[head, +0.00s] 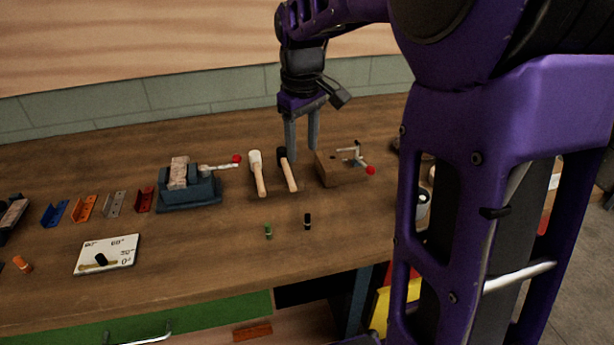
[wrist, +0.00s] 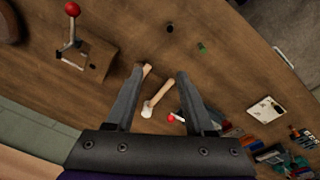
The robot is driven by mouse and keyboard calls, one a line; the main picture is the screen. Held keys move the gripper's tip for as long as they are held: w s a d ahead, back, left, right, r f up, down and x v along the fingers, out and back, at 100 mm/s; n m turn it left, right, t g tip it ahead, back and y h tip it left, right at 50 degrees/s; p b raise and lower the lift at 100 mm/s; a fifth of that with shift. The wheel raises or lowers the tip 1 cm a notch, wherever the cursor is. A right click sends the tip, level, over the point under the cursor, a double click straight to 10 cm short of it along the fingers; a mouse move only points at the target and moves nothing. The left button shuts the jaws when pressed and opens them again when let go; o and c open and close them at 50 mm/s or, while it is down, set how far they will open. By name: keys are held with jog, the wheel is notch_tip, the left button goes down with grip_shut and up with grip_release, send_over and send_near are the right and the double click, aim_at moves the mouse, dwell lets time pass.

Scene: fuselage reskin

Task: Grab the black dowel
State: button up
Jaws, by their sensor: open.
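The black dowel (head: 307,221) is a small dark cylinder standing upright on the wooden bench, toward its front edge. It also shows in the wrist view (wrist: 170,29), beyond my fingertips. A green dowel (head: 268,231) of similar size stands just left of it, and it shows in the wrist view too (wrist: 202,47). My gripper (head: 301,156) is open and empty, pointing down above the bench behind the dowels, near the two mallets. Both fingers show in the wrist view (wrist: 160,73), with nothing held between them.
A white-headed mallet (head: 256,172) and a black-headed mallet (head: 287,172) lie near my gripper. A wooden block with a red-tipped clamp (head: 338,172) is to the right, a blue vise (head: 190,192) to the left. A white angle board (head: 108,254) lies front left. Bench around the dowels is clear.

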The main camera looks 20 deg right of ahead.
jog(key=s+f+g, duration=0.1)
jog(key=s+f, duration=0.1)
jog(key=b, duration=0.2)
send_over(308, 215)
jog(key=shift+n, duration=0.4)
jog(key=f, duration=1)
jog(key=shift+s+a+f, duration=0.2)
jog(key=shift+a+f, duration=0.1)
jog(key=shift+f, duration=0.05)
jog(key=shift+w+d+f+b, duration=0.15)
jog(key=shift+f+b, duration=0.2)
jog(key=shift+f, duration=1.25)
jog(key=shift+s+d+f+b, duration=0.1)
jog(key=shift+f+b, duration=0.25)
jog(key=shift+f, duration=1.25)
jog(key=shift+w, duration=0.1)
grip_shut()
